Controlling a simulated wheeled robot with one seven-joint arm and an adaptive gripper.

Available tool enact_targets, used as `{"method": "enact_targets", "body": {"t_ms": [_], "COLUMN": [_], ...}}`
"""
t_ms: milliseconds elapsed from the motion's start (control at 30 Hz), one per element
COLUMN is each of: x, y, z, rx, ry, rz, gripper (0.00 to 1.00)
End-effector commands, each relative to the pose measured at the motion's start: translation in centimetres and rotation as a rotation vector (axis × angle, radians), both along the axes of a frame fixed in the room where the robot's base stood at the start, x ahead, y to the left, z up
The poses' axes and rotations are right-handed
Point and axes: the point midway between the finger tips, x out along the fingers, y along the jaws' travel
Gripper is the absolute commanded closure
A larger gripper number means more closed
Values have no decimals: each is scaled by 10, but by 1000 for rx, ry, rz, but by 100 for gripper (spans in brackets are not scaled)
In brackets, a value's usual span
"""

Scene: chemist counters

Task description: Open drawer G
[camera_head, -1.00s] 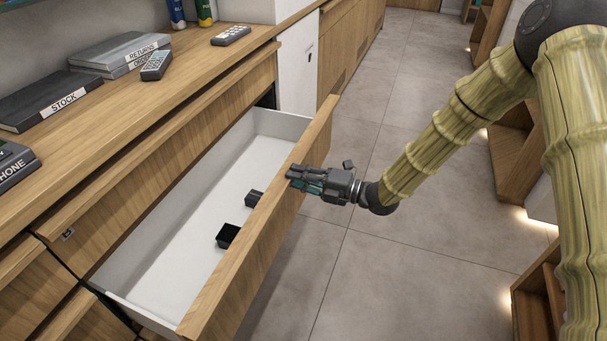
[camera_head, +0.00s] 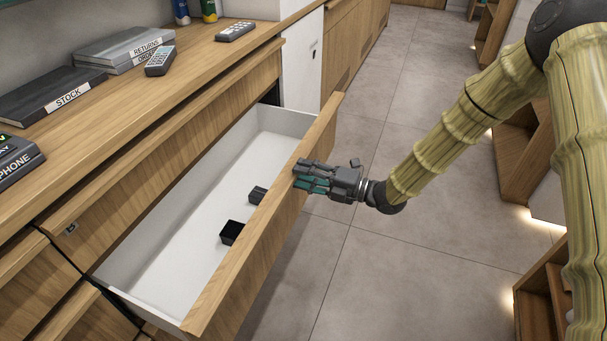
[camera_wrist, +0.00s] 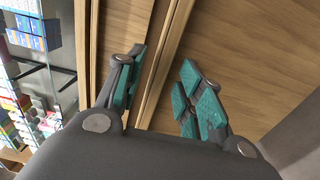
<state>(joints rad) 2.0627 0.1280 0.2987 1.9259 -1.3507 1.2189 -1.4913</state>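A wooden drawer (camera_head: 262,228) with a white inside stands pulled well out of the counter in the head view. Its front shows no readable letter from here, so I cannot tell from a label that it is G. My gripper (camera_head: 298,178) is at the outer side of the drawer front, close to its top edge, about midway to the far end. In the wrist view my gripper (camera_wrist: 163,90) has its two teal-padded fingers apart, with wooden panels and a board edge beyond the gap. Whether a finger touches the wood is unclear.
Two small black boxes, a nearer one (camera_head: 231,232) and a farther one (camera_head: 257,195), lie in the drawer. The counter top (camera_head: 130,130) holds binders (camera_head: 60,95) and remotes. The tiled floor (camera_head: 400,270) right of the drawer is clear; low wooden shelves (camera_head: 522,150) line the right side.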

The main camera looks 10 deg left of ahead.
Motion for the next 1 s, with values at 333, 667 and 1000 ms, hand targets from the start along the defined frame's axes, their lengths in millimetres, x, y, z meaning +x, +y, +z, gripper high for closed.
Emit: {"method": "enact_targets", "body": {"t_ms": [333, 667, 1000], "x": [-13, -24, -26], "y": [-56, -102, -111], "z": [0, 0, 0], "rx": [0, 1, 1], "ry": [1, 1, 1], "rz": [-1, 0, 0], "gripper": [63, 63, 63]}}
